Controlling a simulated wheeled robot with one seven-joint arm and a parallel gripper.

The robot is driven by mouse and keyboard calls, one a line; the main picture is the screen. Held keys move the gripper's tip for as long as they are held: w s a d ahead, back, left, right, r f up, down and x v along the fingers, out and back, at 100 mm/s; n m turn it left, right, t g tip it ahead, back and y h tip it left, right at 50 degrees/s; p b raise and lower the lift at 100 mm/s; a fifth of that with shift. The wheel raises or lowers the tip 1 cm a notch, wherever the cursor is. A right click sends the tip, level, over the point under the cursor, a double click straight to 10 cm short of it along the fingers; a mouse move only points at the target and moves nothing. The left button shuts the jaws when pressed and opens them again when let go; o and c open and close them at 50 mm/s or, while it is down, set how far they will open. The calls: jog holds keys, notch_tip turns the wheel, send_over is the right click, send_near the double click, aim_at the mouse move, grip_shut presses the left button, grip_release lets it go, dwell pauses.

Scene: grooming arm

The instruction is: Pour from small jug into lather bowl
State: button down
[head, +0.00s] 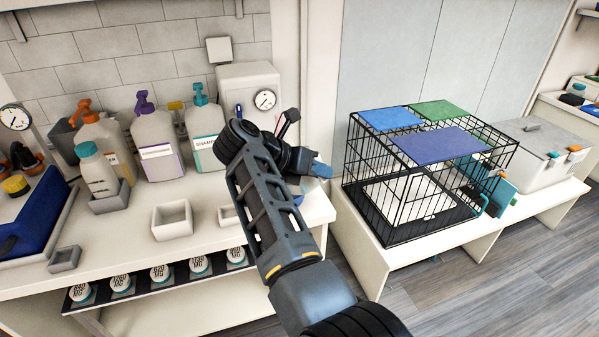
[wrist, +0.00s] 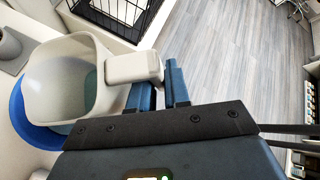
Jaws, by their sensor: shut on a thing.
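The small jug (wrist: 62,75), cream with a blocky handle (wrist: 135,67), fills the left of the wrist view. My gripper (wrist: 158,88) is shut on the handle with its blue fingers. The jug's open mouth and inside show; I cannot tell how much liquid it holds. A round blue thing (wrist: 30,125), probably the lather bowl, shows under and beside the jug; whether they touch is unclear. In the head view my gripper (head: 319,170) is over the counter's right end, with a bit of blue (head: 298,200) below it. My arm hides most of the jug there.
Pump bottles (head: 158,140) stand at the back of the counter (head: 130,255), left of my arm. A square white dish (head: 172,220) sits nearer the front. A wire cage (head: 420,185) stands on a bench to the right. A grey cup (wrist: 10,43) is left of the jug.

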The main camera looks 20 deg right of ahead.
jog(key=shift+w+r+h, duration=0.1)
jog(key=shift+r+h, duration=0.2)
dwell(0.7)
jog(key=shift+w+a+r+n+g, duration=0.1)
jog(key=shift+r+n+g, duration=0.2)
jog(key=shift+n+g, duration=0.2)
jog(key=shift+h+b, duration=0.3)
jog(key=shift+w+r+n+g, duration=0.1)
jog(key=shift+r+n+g, duration=0.1)
jog(key=shift+n+g, duration=0.1)
dwell(0.3)
jog(key=shift+w+a+h+b, duration=0.1)
jog(key=shift+a+h+b, duration=0.05)
jog(key=shift+h+b, duration=0.2)
dwell(0.4)
